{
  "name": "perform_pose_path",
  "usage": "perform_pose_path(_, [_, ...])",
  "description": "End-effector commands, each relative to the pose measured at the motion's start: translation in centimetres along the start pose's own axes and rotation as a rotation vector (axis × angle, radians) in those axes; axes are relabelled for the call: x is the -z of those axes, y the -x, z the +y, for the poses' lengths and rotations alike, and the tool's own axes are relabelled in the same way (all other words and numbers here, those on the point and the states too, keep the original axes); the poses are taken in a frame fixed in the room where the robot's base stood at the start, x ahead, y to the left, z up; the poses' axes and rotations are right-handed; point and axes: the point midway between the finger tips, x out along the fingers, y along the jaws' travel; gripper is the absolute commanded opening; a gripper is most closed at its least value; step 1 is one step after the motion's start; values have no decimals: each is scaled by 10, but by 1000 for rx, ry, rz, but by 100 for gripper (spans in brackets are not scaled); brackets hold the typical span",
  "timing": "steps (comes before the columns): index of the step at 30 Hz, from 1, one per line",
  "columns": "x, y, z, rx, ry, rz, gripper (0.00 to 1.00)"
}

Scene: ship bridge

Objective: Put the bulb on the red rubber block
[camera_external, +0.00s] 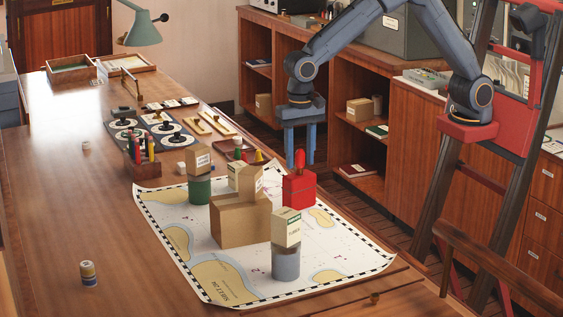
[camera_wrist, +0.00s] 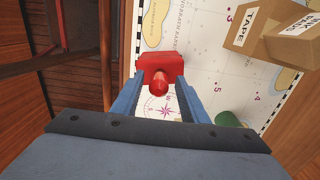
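The red rubber block (camera_external: 299,191) sits on the chart near its far right edge. A red bulb (camera_external: 300,159) stands upright on the block. My gripper (camera_external: 299,163) points down over it, with its two blue fingers on either side of the bulb. In the wrist view the red block (camera_wrist: 158,64) lies between and beyond the fingertips. The bulb (camera_wrist: 159,84) is between the fingers of my gripper (camera_wrist: 158,88), with a visible gap on each side, so the gripper is open. The bulb's contact with the block is partly hidden from above.
Cardboard boxes (camera_external: 240,222) stand left of the block. A grey cylinder (camera_external: 285,263) carrying a small box and a green cylinder (camera_external: 199,190) stand on the chart (camera_external: 345,256). A pencil holder (camera_external: 142,165) is further left. Shelves (camera_external: 345,150) stand behind my gripper.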

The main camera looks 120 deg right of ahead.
Motion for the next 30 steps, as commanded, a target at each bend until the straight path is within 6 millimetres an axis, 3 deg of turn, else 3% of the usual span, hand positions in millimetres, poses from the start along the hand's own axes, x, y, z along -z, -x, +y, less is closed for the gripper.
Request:
perform_pose_path(8, [0,10,-1,2,0,0,40])
perform_pose_path(21, [0,92,-2,4,0,0,40])
perform_pose_path(30, [0,122,-1,1,0,0,40])
